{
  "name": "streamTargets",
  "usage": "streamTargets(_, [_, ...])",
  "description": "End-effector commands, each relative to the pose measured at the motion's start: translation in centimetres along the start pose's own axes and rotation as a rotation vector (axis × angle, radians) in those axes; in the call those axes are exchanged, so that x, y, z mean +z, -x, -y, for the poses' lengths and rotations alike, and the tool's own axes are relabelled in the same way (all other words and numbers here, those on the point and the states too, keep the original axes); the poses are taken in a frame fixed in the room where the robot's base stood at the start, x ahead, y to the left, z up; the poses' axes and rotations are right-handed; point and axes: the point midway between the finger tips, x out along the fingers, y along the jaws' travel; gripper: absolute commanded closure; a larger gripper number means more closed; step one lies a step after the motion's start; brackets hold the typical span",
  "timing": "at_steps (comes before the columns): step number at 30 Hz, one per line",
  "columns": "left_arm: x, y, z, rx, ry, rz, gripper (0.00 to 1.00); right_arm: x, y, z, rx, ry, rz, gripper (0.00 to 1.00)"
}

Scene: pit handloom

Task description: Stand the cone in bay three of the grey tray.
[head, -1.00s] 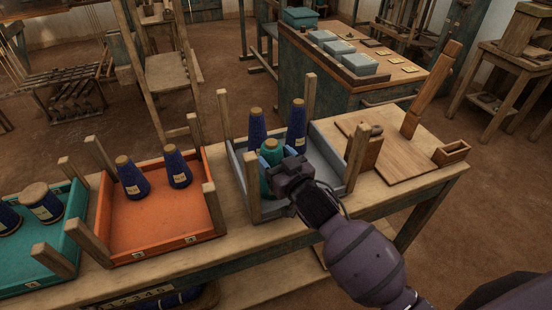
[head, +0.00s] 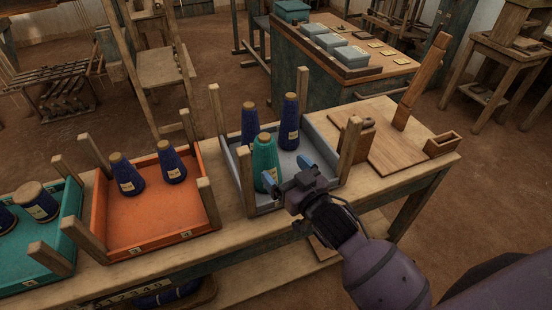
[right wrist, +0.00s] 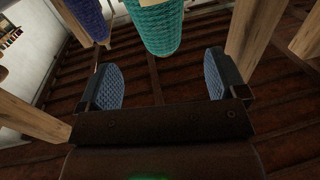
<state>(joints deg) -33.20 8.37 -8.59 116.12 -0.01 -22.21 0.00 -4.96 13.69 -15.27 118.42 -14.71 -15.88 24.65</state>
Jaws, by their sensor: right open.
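A teal cone (head: 265,160) stands upright in the front left part of the grey tray (head: 320,130). It also shows at the top of the right wrist view (right wrist: 157,25). Two blue cones stand behind it in the same tray, one on the left (head: 249,122) and one on the right (head: 289,122). I cannot read the tray's bay numbers. My right gripper (head: 288,172) is open and empty, just right of and in front of the teal cone. In the right wrist view its blue pads (right wrist: 162,84) are apart with nothing between them. My left gripper is not in view.
Wooden posts rise at the grey tray's corners, one close to my right gripper (head: 350,148). An orange tray (head: 150,215) with two blue cones and a green tray (head: 65,240) stand to the left. A wooden board (head: 385,145) lies to the right.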

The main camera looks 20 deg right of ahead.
Motion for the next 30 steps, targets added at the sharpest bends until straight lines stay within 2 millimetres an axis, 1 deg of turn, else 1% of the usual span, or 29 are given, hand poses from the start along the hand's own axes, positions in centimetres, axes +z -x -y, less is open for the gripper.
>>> streamTargets(1, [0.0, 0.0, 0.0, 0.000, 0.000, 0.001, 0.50, 0.0, 0.9, 0.0, 0.000, 0.000, 0.002, 0.09])
streamTargets(3, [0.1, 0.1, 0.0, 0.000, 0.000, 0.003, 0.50, 0.0, 2.0, 0.0, 0.000, 0.000, 0.001, 0.09])
streamTargets(9, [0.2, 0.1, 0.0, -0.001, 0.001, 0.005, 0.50, 0.0, 4.0, 0.0, 0.000, 0.000, 0.001, 0.09])
streamTargets(12, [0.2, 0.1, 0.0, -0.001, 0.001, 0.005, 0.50, 0.0, 4.5, 0.0, -0.001, 0.000, 0.000, 0.09])
streamTargets(17, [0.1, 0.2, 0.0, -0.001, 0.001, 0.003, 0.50, 0.0, 4.8, 0.0, -0.001, 0.000, 0.000, 0.09])
streamTargets(19, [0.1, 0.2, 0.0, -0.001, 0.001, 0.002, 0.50, 0.5, 5.0, -0.2, 0.006, 0.000, 0.014, 0.09])
streamTargets(20, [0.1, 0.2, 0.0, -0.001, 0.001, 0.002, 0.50, 1.1, 5.3, -0.3, 0.013, 0.000, 0.029, 0.09])
streamTargets(23, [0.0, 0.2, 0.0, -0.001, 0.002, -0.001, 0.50, 4.5, 7.3, -1.4, 0.054, 0.004, 0.123, 0.09])
streamTargets(24, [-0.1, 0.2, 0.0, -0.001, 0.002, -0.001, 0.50, 6.3, 8.5, -1.9, 0.074, 0.008, 0.176, 0.09])
streamTargets(26, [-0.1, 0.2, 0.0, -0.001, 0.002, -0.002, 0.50, 9.3, 10.7, -2.7, 0.106, 0.013, 0.265, 0.09])
streamTargets(27, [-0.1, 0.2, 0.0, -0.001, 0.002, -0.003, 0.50, 11.1, 12.3, -3.1, 0.123, 0.017, 0.322, 0.09])
streamTargets(29, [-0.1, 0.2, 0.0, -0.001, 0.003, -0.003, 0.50, 13.7, 14.7, -3.6, 0.146, 0.022, 0.404, 0.09])
streamTargets(30, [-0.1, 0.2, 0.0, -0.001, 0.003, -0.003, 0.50, 15.1, 16.2, -3.9, 0.158, 0.023, 0.452, 0.09])
